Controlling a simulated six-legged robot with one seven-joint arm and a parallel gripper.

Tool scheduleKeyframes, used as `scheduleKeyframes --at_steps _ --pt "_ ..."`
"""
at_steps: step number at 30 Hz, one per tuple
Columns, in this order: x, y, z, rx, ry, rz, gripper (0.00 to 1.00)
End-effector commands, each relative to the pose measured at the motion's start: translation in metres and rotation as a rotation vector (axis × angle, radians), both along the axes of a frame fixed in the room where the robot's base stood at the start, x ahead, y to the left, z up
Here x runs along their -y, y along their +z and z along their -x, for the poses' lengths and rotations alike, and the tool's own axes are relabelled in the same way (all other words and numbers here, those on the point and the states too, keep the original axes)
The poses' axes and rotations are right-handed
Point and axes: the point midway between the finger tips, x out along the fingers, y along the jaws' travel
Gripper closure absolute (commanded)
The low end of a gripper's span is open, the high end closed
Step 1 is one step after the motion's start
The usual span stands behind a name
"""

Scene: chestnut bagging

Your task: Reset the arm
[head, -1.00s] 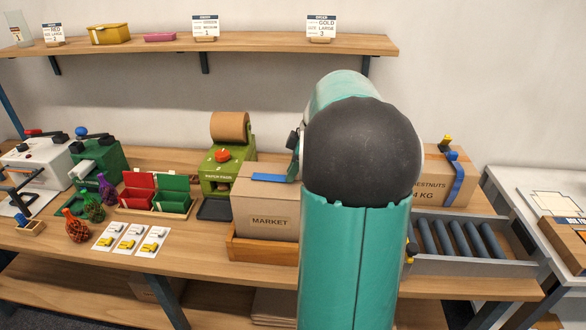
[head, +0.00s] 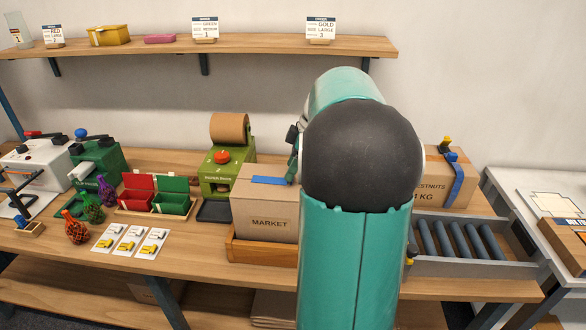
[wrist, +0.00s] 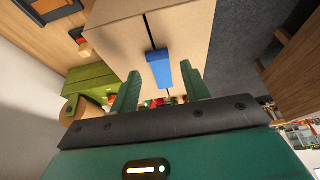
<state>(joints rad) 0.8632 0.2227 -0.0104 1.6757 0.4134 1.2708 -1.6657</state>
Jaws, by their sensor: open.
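My gripper shows in the wrist view (wrist: 160,88) with its two green fingers apart and nothing between them. Beyond the fingers is the cardboard MARKET box (head: 268,215) with a blue strip (head: 270,180) on its top; the box also shows in the wrist view (wrist: 112,35). In the head view my green arm with its dark round joint stands in front of the bench, and my gripper is mostly hidden behind it. The MARKET box sits in a wooden tray (head: 262,252).
A green paper machine (head: 228,172) stands left of the box. Red and green bins (head: 155,200), net bags (head: 92,208) and white cards (head: 130,240) lie farther left. A CHESTNUTS box (head: 432,180) and rollers (head: 458,240) are at the right. A shelf (head: 260,45) runs above.

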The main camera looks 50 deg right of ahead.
Motion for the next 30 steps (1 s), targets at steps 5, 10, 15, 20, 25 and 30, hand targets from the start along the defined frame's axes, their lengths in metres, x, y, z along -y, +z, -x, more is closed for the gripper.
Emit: scheduleKeyframes --at_steps 5,10,15,20,25,30 --pt "0.000 0.010 0.000 0.001 -0.001 0.001 0.54" --pt "0.000 0.020 0.000 0.002 0.000 0.002 0.54" --pt "0.000 0.029 0.000 0.001 0.001 0.001 0.54" --pt "0.000 0.038 0.000 0.002 0.000 0.002 0.54" --pt "0.000 0.046 0.000 0.001 0.000 0.002 0.54" --pt "0.000 0.051 0.000 0.001 0.001 0.001 0.54"
